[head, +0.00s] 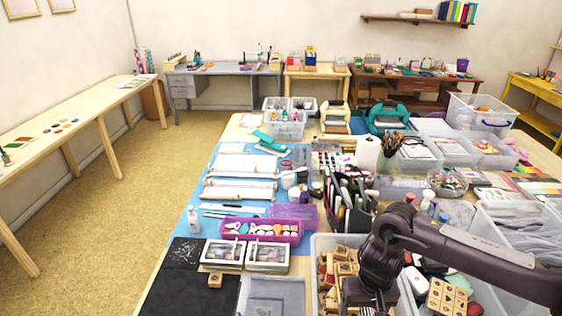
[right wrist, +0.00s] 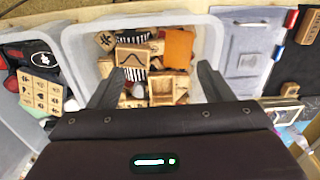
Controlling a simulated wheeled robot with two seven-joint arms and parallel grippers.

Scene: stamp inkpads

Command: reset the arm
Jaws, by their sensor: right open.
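My right arm comes in from the right in the head view and bends down over a clear bin (head: 318,241) of wooden stamps (head: 328,282). In the right wrist view, my right gripper (right wrist: 158,88) has its two dark fingers spread wide, with nothing held between them. It points over the same bin (right wrist: 75,42), and the wooden stamps (right wrist: 135,57) show below and between the fingers. The arm hides part of the bin in the head view. My left gripper is not in view.
A second bin (right wrist: 12,105) with stamps and inkpads stands beside the stamp bin. Stationery crowds the table behind; open floor (head: 130,195) lies left.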

